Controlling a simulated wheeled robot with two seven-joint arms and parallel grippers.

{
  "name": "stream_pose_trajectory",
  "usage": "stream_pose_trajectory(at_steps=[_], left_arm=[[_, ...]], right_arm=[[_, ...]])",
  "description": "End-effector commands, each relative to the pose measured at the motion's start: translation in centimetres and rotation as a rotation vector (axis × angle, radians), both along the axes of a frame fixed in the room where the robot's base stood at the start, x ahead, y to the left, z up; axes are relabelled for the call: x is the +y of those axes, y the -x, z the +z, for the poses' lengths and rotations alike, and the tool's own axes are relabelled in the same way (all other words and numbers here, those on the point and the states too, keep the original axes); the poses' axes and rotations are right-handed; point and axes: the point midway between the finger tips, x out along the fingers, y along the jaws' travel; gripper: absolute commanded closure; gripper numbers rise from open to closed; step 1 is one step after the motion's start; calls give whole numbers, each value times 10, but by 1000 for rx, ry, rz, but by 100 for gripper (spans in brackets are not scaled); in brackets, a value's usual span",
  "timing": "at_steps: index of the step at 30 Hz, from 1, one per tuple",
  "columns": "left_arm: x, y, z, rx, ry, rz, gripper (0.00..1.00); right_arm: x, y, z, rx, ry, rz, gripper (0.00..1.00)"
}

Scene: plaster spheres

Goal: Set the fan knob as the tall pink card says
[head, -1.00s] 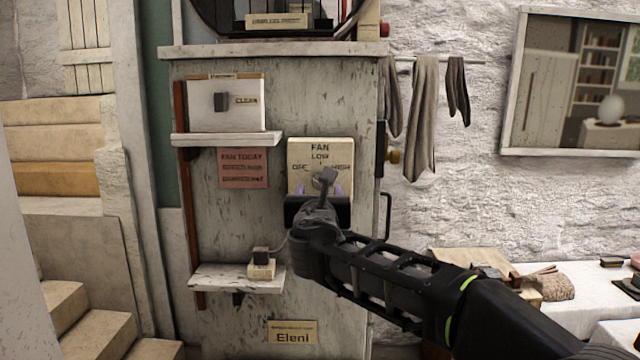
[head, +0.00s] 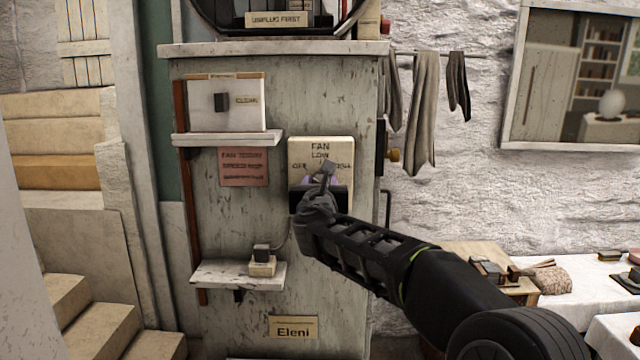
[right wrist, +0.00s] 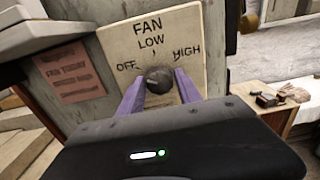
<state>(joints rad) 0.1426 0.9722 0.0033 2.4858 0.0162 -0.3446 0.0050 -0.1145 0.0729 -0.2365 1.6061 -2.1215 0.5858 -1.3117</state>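The fan plate (head: 336,148) is a cream panel on the cabinet front, marked OFF, LOW and HIGH. Its dark round fan knob (right wrist: 160,79) shows in the right wrist view, below LOW; where it points is unclear. My right gripper (head: 321,182) is at the plate, with its purple fingers close against both sides of the knob, shut on it. It also shows in the right wrist view (right wrist: 161,88). The pink card (head: 243,167) hangs left of the plate, headed FAN TODAY; its smaller lines are too blurred to read. My left gripper is not in view.
A small shelf (head: 228,139) with a white switch panel (head: 238,88) sits above the card. A lower shelf (head: 217,274) bears a plug block (head: 262,263). Cloths (head: 423,115) hang at the right; a white table (head: 570,285) stands there.

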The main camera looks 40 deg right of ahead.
Motion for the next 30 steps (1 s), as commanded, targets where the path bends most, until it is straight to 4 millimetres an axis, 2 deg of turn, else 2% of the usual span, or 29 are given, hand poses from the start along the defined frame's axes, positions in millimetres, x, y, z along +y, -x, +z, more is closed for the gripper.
stream_pose_trajectory(at_steps=[2, 14, 23, 30], left_arm=[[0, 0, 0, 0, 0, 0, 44], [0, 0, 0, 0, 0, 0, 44], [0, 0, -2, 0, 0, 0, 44], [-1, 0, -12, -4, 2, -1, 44]], right_arm=[[0, 0, 0, 0, 0, 0, 66], [0, 0, 0, 0, 0, 0, 99], [0, 0, -1, -5, -7, 0, 100], [1, 0, -3, -46, -58, 1, 100]])
